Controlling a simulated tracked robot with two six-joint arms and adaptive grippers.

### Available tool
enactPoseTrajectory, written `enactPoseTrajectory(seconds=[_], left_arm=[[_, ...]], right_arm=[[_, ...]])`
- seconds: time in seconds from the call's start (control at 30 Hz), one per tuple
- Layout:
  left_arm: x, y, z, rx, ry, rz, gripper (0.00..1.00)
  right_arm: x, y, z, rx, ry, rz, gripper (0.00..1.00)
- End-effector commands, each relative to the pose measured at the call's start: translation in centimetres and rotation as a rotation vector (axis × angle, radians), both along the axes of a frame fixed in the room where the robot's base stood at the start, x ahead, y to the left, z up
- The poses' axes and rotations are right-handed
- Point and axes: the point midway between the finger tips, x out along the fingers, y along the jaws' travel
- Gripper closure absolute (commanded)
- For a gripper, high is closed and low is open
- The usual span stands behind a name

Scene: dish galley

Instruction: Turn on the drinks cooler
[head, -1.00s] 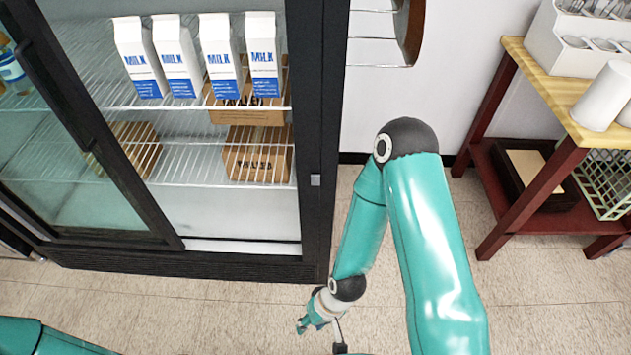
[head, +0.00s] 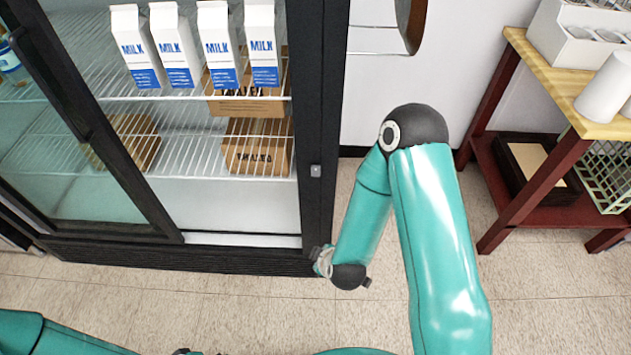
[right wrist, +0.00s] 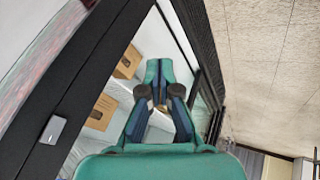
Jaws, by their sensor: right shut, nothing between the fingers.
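The drinks cooler (head: 318,110) is a tall black cabinet with glass doors at the left of the head view. Milk cartons and brown boxes stand on its wire racks. A small grey switch-like piece (head: 315,170) sits on its right front post; it also shows at the left of the right wrist view (right wrist: 52,130). My right gripper (right wrist: 160,82) is shut and empty, in front of the cooler and apart from the grey piece. In the head view my right wrist is low by the cooler's bottom right corner, and the fingers are hard to make out. My left gripper is out of view.
A wooden-topped table (head: 545,85) with dark red legs stands at the right, with white containers on it and a green rack (head: 605,175) below. A metal fixture (head: 412,22) is on the white wall. The tiled floor between cooler and table is clear.

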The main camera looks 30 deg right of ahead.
Motion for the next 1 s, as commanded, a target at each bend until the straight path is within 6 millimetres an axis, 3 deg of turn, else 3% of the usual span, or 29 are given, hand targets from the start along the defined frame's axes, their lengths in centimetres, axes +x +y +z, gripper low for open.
enactPoseTrajectory(seconds=[0.03,0.2,0.37,0.5,0.7,1.0], left_arm=[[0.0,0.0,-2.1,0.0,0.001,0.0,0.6],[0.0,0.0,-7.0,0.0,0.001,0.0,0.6],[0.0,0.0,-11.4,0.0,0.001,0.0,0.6],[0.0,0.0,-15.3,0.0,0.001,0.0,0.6],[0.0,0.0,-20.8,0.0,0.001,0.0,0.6],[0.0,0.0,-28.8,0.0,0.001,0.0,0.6]], right_arm=[[1.4,-1.1,-0.2,-0.101,-0.06,0.037,1.0],[5.2,-4.5,2.9,-0.508,-0.226,0.141,1.0],[6.6,-6.1,6.2,-0.821,-0.312,0.161,1.0],[6.6,-6.5,8.5,-1.014,-0.362,0.135,1.0],[5.6,-5.9,10.4,-1.16,-0.437,0.058,1.0],[3.8,-2.9,9.8,-1.121,-0.613,-0.025,1.0]])
